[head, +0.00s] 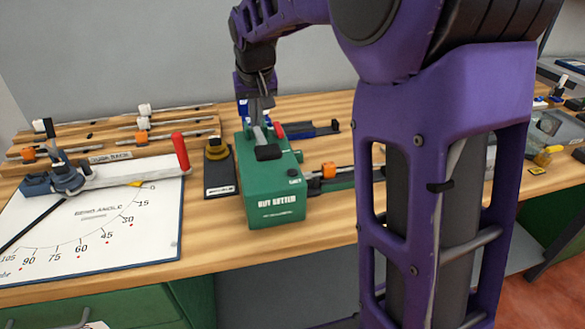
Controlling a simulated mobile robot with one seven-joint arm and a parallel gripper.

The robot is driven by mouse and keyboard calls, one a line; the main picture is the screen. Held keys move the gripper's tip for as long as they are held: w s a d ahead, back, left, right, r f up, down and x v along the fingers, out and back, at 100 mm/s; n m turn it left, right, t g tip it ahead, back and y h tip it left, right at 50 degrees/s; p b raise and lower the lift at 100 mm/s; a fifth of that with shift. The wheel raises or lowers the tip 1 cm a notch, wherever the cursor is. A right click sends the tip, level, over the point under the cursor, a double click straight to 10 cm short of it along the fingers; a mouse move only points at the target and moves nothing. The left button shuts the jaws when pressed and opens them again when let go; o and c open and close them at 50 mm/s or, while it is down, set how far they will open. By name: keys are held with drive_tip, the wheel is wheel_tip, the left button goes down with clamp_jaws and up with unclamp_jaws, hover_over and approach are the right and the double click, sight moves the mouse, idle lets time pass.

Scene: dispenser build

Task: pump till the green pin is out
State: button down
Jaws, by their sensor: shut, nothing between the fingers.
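A green box-shaped device (275,205) with white lettering on its front stands on the wooden bench. A black pad or lever end (267,153) is on its top. My gripper (262,118) is shut and empty, pointing down over the back part of the device's top, just behind the black pad. I cannot tell whether the fingers touch the device. I cannot make out a green pin; the back of the device is partly hidden by my gripper.
Left of the device are a small black stand with a dark yellow knob (216,148), a bend-angle board (95,225) with a red-handled lever (181,152), and a rod rack (110,138). An orange-collared rod (329,170) lies right. My arm hides the bench's right-middle part.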

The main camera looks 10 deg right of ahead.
sight(258, 129)
drive_tip(key=shift+s+f, duration=0.1)
drive_tip(key=shift+f, duration=0.2)
drive_tip(key=shift+s+f+b, duration=0.15)
drive_tip(key=shift+f+b, duration=0.35)
drive_tip(key=shift+f, duration=0.1)
drive_tip(key=shift+s+f+b, duration=0.15)
drive_tip(key=shift+f+b, duration=0.35)
drive_tip(key=shift+f, duration=0.1)
drive_tip(key=shift+w+r+p, duration=0.15)
drive_tip(key=shift+r+p, duration=0.5)
drive_tip(key=shift+r, duration=0.05)
drive_tip(key=shift+w+r+p, duration=0.15)
drive_tip(key=shift+r+p, duration=0.5)
drive_tip(key=shift+r, duration=0.05)
drive_tip(key=shift+f, duration=0.15)
drive_tip(key=shift+s+f+b, duration=0.2)
drive_tip(key=shift+f+b, duration=0.5)
drive_tip(key=shift+f, duration=0.05)
drive_tip(key=shift+s+f+b, duration=0.15)
drive_tip(key=shift+f+b, duration=0.55)
drive_tip(key=shift+f, duration=0.05)
drive_tip(key=shift+w+r+p, duration=0.2)
drive_tip(key=shift+r+p, duration=0.6)
drive_tip(key=shift+r, duration=0.05)
drive_tip(key=shift+w+r+p, duration=0.15)
drive_tip(key=shift+r+p, duration=0.6)
drive_tip(key=shift+r, duration=0.1)
drive_tip(key=shift+f, duration=0.15)
